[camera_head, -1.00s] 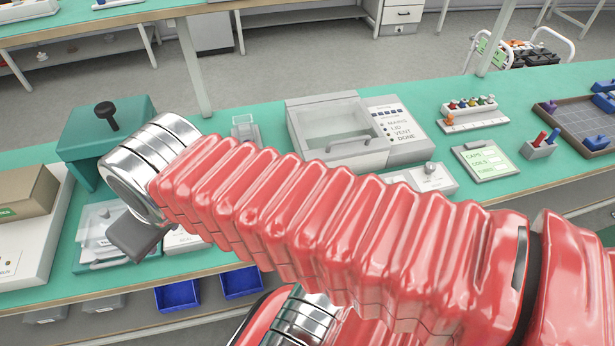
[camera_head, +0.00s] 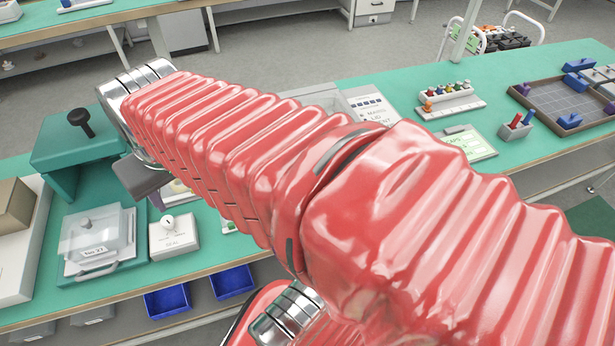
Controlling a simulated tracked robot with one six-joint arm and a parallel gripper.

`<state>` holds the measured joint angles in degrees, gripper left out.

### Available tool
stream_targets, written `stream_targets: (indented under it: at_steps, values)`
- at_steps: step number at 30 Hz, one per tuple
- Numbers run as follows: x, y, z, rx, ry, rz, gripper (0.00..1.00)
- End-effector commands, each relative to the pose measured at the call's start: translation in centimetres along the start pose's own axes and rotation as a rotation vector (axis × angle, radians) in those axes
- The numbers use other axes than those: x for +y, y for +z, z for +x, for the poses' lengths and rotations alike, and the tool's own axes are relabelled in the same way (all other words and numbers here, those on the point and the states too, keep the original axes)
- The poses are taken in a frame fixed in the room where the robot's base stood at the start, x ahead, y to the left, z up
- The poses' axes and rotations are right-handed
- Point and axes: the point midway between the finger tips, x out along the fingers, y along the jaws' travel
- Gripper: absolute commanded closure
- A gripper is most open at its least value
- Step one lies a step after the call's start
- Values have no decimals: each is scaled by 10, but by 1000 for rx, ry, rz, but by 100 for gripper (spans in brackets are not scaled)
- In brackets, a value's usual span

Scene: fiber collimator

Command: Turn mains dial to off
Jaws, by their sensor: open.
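My gripper (camera_head: 143,177) is in the left part of the head view, at the end of my red-sleeved arm. One dark grey finger shows below the metal wrist and the other is hidden; the jaws are open with nothing seen in them. A white box with a round pale knob (camera_head: 168,222), whose label seems to read SEAL, stands below and right of the finger, apart from it. A grey-white device (camera_head: 376,103) with a panel listing MAINS is mostly behind my arm. I cannot make out a dial marked mains; it may be hidden there.
A green press-like stand (camera_head: 75,150) with a black knob is left of my wrist. A clear-lidded box (camera_head: 93,235) sits in front of it. Blue bins (camera_head: 167,299) are below the bench edge. A rack of coloured pegs (camera_head: 447,98) and a gridded tray (camera_head: 565,95) are at right.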

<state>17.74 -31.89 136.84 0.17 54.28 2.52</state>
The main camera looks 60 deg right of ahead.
Motion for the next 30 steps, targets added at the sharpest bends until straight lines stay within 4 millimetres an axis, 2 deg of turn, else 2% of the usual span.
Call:
stream_targets:
  at_steps: [1,6,14,20,27,30]
  values:
    - [14,-4,4,-20,17,48,55]
    - [57,-14,13,-71,61,195,55]
    - [129,-17,26,-150,118,423,55]
    - [187,-8,34,-209,152,602,55]
    - [256,18,43,-277,182,817,55]
    - [280,30,46,-299,190,893,55]
